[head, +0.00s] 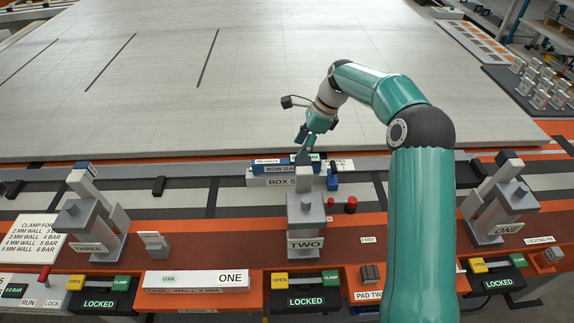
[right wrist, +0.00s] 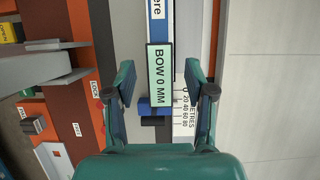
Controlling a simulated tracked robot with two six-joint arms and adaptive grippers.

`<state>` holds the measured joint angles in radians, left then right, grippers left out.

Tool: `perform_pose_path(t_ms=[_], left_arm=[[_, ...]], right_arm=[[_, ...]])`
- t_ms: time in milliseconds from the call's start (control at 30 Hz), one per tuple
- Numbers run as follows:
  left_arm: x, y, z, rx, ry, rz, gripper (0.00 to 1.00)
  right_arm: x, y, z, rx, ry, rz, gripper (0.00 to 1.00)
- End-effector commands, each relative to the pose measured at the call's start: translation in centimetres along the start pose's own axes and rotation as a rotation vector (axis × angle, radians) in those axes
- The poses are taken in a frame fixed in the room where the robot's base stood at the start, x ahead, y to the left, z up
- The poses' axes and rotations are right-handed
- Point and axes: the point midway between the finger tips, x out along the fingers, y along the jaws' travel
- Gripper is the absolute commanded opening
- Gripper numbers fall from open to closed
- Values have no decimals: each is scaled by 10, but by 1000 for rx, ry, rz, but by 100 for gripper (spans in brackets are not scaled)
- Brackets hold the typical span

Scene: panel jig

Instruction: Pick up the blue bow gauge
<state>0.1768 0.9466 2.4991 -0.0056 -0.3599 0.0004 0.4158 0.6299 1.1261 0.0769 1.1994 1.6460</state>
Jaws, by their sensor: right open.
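The blue bow gauge (head: 276,169) lies crosswise at the back of the orange bench, just behind clamp TWO, with a white label on its top. In the right wrist view its pale green readout (right wrist: 160,72) says BOW 0 MM, with a blue block (right wrist: 147,106) beside it. My right gripper (head: 304,153) is over the gauge from above. In the right wrist view its open fingers (right wrist: 164,88) stand either side of the readout, with gaps on both sides. My left gripper is not in view.
A white box bar (head: 262,182) lies in front of the gauge. Clamps THREE (head: 87,220), TWO (head: 304,215) and ONE (head: 503,210) stand along the bench. A red knob (head: 351,204) is right of clamp TWO. The large pale panel (head: 260,70) behind is clear.

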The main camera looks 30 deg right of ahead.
Motion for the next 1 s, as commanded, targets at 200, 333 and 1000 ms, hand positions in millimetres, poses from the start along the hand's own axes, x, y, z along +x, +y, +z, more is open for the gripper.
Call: perform_pose_path(t_ms=[200, 333, 1000], left_arm=[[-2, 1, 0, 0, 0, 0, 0], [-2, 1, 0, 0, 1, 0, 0], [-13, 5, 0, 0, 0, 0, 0]], right_arm=[[28, 0, -2, 3, 0, -1, 54], [34, 0, -1, 4, 0, 0, 54], [83, -1, 5, 5, 0, -3, 54]])
